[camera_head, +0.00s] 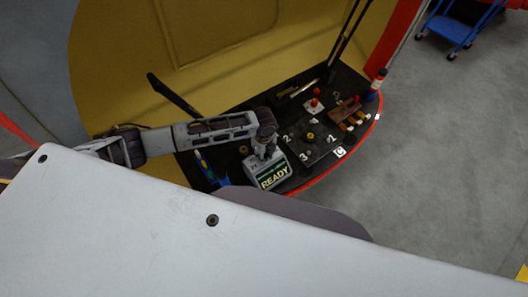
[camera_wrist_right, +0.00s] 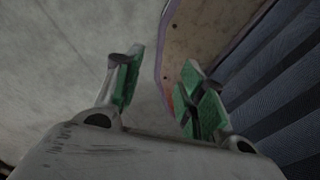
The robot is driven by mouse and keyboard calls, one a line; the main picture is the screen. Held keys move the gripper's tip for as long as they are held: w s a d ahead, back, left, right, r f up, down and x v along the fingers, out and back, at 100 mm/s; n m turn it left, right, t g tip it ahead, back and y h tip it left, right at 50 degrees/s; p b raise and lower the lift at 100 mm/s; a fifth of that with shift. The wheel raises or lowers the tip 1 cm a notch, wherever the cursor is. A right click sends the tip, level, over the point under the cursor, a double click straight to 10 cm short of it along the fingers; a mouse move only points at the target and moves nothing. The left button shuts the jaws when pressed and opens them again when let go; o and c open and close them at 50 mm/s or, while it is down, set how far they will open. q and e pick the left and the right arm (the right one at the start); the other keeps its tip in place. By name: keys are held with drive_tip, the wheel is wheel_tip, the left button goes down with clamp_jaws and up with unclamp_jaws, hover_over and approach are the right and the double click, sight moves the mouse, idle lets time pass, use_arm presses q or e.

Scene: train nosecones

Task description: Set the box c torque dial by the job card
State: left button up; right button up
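The box marked C (camera_head: 322,150) is a dark panel on the shelf, with a white C tag at its front right corner. A small yellow dial (camera_head: 310,136) sits on it, ringed by the numerals 1, 2 and 3. I cannot tell where the dial points. A grey unit with a green READY display (camera_head: 274,177) stands just left of the box. My left gripper (camera_head: 267,150) points down over this unit, left of the dial; its fingers are too small to read. My right gripper (camera_wrist_right: 152,92) shows in the right wrist view, fingers apart and empty. I cannot make out a job card.
The dark shelf (camera_head: 226,158) has a red rim and sits inside a yellow shell (camera_head: 130,85). A blue cart (camera_head: 455,28) is at upper right.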

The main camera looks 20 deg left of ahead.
use_arm(q)
drive_tip(key=shift+r+n+p, duration=0.1)
drive_tip(key=shift+n+p, duration=0.5)
drive_tip(key=shift+n, duration=0.4)
use_arm(e)
drive_tip(key=shift+a+r, duration=0.35)
drive_tip(key=shift+r, duration=0.2)
drive_tip(key=shift+a+r, duration=0.35)
drive_tip(key=shift+r, duration=0.2)
drive_tip(key=shift+d, duration=0.25)
use_arm(q)
drive_tip(key=o, duration=1)
use_arm(e)
drive_tip(key=shift+d, duration=0.3)
drive_tip(key=shift+a, duration=0.15)
use_arm(q)
drive_tip(key=shift+r, duration=0.55)
wheel_tip(320, 180, up, 11)
drive_tip(key=shift+f, duration=0.1)
